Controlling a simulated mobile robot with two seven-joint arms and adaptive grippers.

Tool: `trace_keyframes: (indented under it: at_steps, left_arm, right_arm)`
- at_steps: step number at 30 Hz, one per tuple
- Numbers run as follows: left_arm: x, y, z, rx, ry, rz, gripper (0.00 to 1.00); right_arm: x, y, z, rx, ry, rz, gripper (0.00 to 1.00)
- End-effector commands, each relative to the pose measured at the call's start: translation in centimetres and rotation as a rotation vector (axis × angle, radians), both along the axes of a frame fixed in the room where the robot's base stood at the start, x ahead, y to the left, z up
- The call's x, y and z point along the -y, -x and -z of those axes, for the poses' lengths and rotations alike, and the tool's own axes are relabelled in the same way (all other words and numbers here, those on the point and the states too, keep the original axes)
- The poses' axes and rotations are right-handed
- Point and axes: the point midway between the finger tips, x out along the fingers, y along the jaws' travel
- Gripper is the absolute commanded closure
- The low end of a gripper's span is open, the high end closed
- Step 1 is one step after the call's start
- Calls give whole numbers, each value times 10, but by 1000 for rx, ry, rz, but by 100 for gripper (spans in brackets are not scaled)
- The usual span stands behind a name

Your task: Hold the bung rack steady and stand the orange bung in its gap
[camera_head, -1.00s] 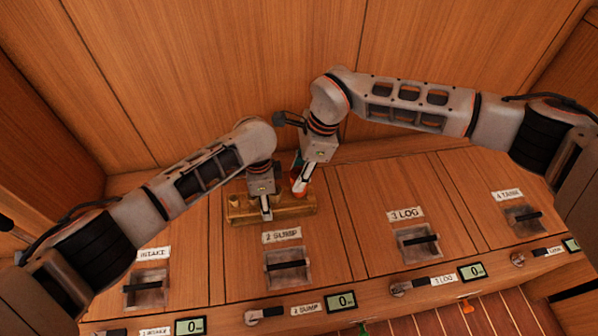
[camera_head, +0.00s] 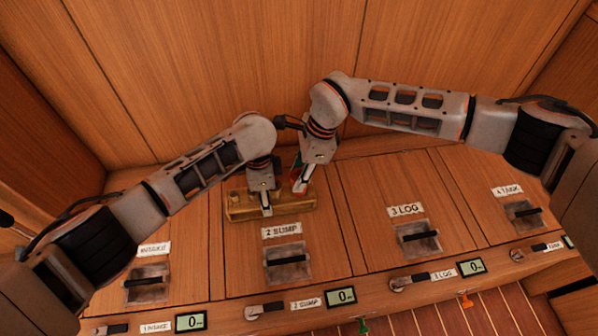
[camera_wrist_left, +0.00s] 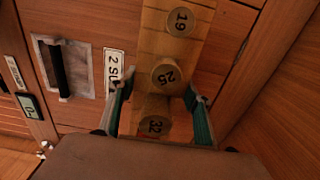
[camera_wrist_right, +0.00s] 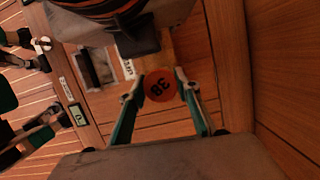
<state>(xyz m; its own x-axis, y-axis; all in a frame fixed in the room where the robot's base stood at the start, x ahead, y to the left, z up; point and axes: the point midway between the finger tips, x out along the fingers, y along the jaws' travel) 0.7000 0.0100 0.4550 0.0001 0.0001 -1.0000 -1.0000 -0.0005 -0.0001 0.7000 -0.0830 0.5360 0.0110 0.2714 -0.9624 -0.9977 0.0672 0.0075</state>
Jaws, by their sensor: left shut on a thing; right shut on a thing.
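The bung rack (camera_head: 238,210) is a pale wooden block on the worktop behind the 2 SUMP label. My left gripper (camera_head: 267,210) is shut across the rack. In the left wrist view its fingers straddle the rack (camera_wrist_left: 172,48), beside round wooden bungs marked 25 (camera_wrist_left: 166,74) and 32 (camera_wrist_left: 155,124); a bung marked 19 (camera_wrist_left: 181,22) stands farther along. My right gripper (camera_head: 299,187) is shut on the orange bung (camera_wrist_right: 160,85), whose numbered top faces the right wrist camera. It is over or at the rack's right end; the bung's underside and the gap are hidden.
A wooden wall rises close behind the rack. In front are recessed handles, including the one (camera_head: 288,262) below the 2 SUMP label (camera_head: 282,230), and small displays (camera_head: 341,297) along the edge. The worktop around 3 LOG (camera_head: 405,210) is clear.

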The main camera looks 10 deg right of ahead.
Motion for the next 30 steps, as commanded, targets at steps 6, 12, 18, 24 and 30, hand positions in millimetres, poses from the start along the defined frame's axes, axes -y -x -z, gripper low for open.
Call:
trace_keyframes:
  at_steps: [6,12,18,24,30]
  left_arm:
    - [0,0,0,-1,1,0,78]
    - [1,0,0,-1,1,0,78]
    - [1,0,0,-1,1,1,78]
    - [1,0,0,-1,0,1,78]
    - [1,0,0,0,0,2,78]
  right_arm:
    - [0,0,5,0,0,-1,89]
    - [-1,0,10,1,-1,-2,89]
    - [-1,1,15,0,0,-2,89]
    - [-1,1,19,-2,0,-4,89]
    - [-2,2,24,-2,-1,-5,89]
